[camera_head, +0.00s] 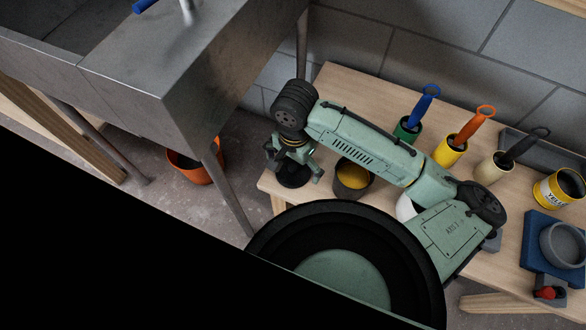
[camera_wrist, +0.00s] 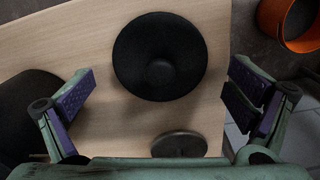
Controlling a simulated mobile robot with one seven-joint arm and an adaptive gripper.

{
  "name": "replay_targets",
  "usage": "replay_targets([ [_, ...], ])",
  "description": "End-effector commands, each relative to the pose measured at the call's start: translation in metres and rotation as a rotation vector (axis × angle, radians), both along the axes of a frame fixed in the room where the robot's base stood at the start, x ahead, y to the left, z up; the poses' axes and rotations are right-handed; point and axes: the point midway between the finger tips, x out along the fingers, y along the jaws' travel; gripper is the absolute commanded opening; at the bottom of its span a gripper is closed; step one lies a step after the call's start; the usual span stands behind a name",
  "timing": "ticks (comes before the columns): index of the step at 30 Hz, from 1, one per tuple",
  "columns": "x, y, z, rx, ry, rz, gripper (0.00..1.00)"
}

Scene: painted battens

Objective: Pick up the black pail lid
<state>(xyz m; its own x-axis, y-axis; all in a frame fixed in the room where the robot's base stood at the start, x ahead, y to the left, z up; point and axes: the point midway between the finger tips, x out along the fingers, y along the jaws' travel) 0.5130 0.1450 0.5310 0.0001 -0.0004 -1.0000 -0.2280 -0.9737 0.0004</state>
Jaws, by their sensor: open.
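The black pail lid (camera_wrist: 160,50) is a round, dark disc with a small raised knob. It lies on the pale wooden bench (camera_wrist: 105,30), between my spread fingers in the wrist view and towards the top of that picture. In the head view it shows as a dark disc (camera_head: 293,181) at the bench's left corner, partly hidden by my gripper (camera_head: 293,168). My gripper is open and empty, pointing down above the lid. In the wrist view, its two fingers (camera_wrist: 160,92) stand to either side, apart from the lid.
A smaller dark disc (camera_wrist: 180,144) lies near the lid. A pot with yellow inside (camera_head: 352,178) stands close on the right. Brush pots (camera_head: 449,150) and a yellow tin (camera_head: 557,189) stand further right. An orange bucket (camera_head: 196,170) is on the floor, beside the metal sink's leg (camera_head: 228,187).

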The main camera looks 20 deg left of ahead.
Motion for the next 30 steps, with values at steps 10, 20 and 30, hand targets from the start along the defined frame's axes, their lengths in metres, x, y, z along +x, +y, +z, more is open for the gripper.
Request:
replay_targets([
  [10,-0.0001,0.0001,0.0003,0.000,0.000,0.000,0.77],
  [20,-0.0001,0.0001,0.0003,0.000,0.000,0.000,0.55],
  [30,-0.0003,0.0001,-0.0006,-0.001,0.001,0.000,0.32],
])
